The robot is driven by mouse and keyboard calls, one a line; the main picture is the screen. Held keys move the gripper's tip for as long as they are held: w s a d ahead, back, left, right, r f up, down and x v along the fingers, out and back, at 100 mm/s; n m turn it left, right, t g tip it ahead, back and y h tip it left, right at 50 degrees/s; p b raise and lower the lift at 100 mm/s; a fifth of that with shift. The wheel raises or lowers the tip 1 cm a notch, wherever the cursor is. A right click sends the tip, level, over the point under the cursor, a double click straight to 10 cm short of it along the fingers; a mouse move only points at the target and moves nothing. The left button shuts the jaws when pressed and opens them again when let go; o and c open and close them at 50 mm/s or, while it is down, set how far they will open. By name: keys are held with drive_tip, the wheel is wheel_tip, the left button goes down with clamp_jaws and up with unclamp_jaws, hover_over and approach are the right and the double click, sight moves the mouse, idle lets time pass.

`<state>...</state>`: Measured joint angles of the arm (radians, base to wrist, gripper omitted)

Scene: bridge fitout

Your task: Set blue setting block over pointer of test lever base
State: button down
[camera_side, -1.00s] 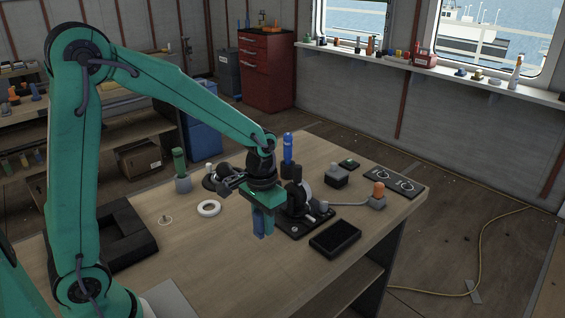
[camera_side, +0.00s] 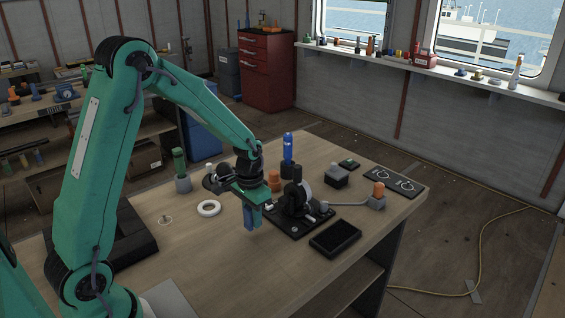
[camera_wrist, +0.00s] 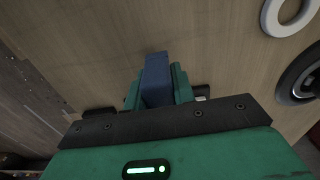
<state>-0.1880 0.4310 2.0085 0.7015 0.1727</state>
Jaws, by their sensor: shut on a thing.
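My gripper (camera_side: 251,212) is shut on the blue setting block (camera_side: 248,220) and holds it above the wooden table, left of the test lever base. In the wrist view the blue block (camera_wrist: 156,78) stands between the two green fingers (camera_wrist: 158,88). The test lever base (camera_side: 292,222) is a black plate with a dark upright lever (camera_side: 297,190) and a pale round dial behind it. I cannot make out its pointer clearly. The block is apart from the base.
A white ring (camera_side: 209,208) lies left of my gripper. A black tray (camera_side: 335,237) is right of the base. A blue bottle-like piece (camera_side: 288,148), a green-topped piece (camera_side: 180,163) and orange-topped pieces (camera_side: 378,190) stand around. The table front is clear.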

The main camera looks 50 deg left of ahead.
drive_tip(key=shift+f, duration=1.65)
drive_tip(key=shift+f, duration=0.2)
drive_tip(key=c, duration=1.2)
unclamp_jaws()
drive_tip(key=shift+o, duration=0.2)
drive_tip(key=r, duration=0.7)
drive_tip(key=shift+w+a, duration=0.1)
drive_tip(key=shift+w, duration=0.1)
drive_tip(key=shift+r, duration=0.4)
